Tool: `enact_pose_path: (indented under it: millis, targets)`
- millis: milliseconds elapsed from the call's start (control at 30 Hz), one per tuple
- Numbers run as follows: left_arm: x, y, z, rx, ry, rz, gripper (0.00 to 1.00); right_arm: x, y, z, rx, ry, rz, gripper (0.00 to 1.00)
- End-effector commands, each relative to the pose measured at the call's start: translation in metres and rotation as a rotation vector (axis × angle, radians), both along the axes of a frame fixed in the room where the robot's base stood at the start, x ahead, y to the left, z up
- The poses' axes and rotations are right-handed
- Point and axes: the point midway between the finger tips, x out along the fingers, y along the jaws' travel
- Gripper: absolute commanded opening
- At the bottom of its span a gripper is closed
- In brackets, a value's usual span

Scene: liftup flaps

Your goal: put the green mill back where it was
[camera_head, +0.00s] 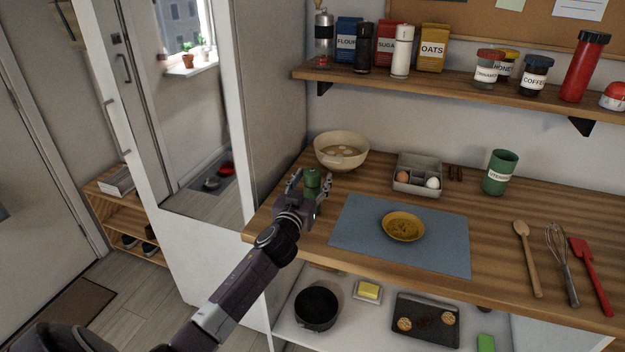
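The green mill (312,184) is upright near the left end of the wooden counter (497,250), just in front of the beige bowl. My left gripper (311,190) has its fingers on both sides of the mill and appears shut on it. The gripper hides the mill's lower part, so I cannot tell whether its base touches the counter. My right gripper is not in view.
A beige bowl (341,152), a grey egg tray (417,174) and a green utensil pot (500,172) stand along the back. A yellow plate (403,227) lies on the blue mat (356,246). The upper shelf (450,80) holds a grinder (324,36), dark and white mills, and jars.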

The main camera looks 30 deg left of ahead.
Motion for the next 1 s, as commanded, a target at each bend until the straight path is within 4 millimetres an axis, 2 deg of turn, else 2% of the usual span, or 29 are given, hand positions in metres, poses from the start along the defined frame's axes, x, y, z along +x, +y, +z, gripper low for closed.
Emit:
enact_pose_path:
  millis: [267, 367, 800, 1000]
  targets:
    - [0.000, 0.000, 0.005, 0.001, -0.001, 0.000, 0.50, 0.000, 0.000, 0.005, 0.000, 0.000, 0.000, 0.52]
    - [-0.009, -0.003, 0.002, 0.000, 0.001, 0.000, 0.50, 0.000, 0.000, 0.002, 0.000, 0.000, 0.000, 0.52]
    - [-0.084, -0.025, 0.001, -0.001, 0.001, 0.000, 0.50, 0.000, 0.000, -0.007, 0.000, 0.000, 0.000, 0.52]
    - [-0.108, -0.031, 0.002, -0.002, -0.001, 0.000, 0.50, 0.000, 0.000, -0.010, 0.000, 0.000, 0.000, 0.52]
